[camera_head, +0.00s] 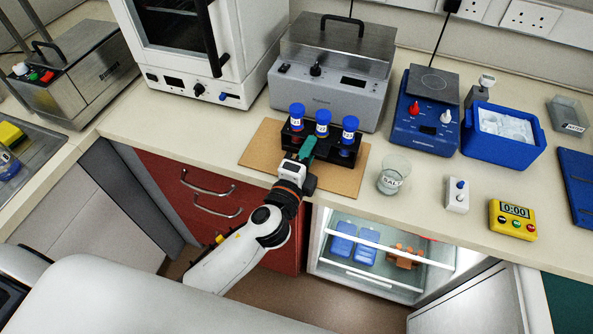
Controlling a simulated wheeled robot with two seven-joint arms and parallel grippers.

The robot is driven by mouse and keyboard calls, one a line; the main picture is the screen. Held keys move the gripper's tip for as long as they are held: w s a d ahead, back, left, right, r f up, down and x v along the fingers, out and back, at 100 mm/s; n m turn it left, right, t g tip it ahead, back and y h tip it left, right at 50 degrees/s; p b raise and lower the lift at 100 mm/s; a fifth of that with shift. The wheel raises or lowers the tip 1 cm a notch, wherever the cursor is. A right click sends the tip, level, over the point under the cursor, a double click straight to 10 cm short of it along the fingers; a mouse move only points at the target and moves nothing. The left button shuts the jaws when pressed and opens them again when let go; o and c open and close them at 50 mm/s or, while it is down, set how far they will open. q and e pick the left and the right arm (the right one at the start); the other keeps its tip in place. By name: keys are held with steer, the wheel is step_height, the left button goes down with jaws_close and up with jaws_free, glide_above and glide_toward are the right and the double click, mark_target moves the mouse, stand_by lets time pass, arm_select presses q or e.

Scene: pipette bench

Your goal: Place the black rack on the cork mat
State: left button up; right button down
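The black rack (343,158) stands upright over the cork mat (340,182), towards its back part. It holds several tubes with blue caps. Whether its base rests fully on the mat is hard to see. My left gripper (307,149) reaches in from the front, and its teal fingertips are at the rack's near side, in front of the tubes. The fingers overlap the rack, so I cannot tell whether they are closed on it. My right gripper is not in view.
A glass beaker (393,175) stands just right of the mat. A white switch box (457,195) and yellow timer (512,219) lie farther right. A grey water bath (330,95) is close behind the rack. The blue hotplate (425,125) and blue ice bucket (502,141) stand back right.

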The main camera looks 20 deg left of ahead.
arm_select(q)
steer(key=s+a+b, duration=0.1)
steer(key=s+b, duration=0.1)
steer(key=s, duration=0.8)
steer(key=shift+s+b, duration=0.3)
steer(key=shift+r, duration=0.1)
